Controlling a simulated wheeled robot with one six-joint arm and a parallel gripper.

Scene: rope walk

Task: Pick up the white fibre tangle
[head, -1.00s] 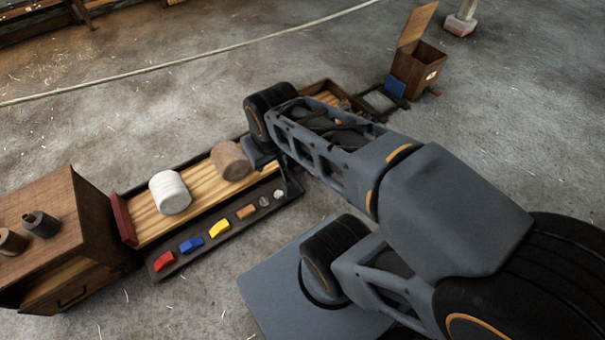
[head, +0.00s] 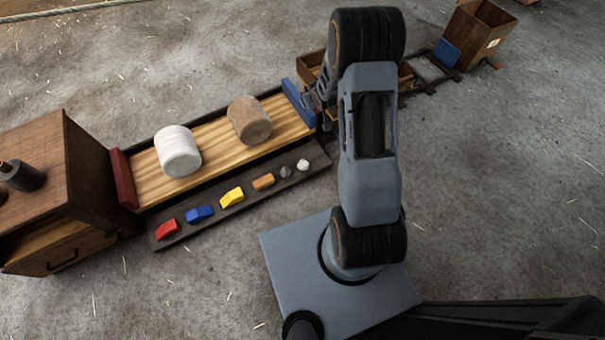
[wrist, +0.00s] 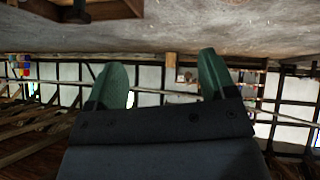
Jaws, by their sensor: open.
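The white fibre tangle (head: 303,165) is a small pale ball at the right end of a dark narrow tray (head: 228,217) in the head view. A grey tangle (head: 286,171) lies just left of it. My gripper shows in the wrist view (wrist: 162,82) with its two green fingers apart and nothing between them. In the head view my gripper is partly hidden by my arm, above and to the right of the white tangle and apart from it. The tangle is not in the wrist view.
Orange (head: 263,181), yellow (head: 232,197), blue (head: 200,214) and red (head: 167,229) pieces share the tray. Behind it, a slatted board holds a white roll (head: 177,151) and a brown roll (head: 249,120). A wooden cabinet (head: 90,170) stands left. Floor in front is clear.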

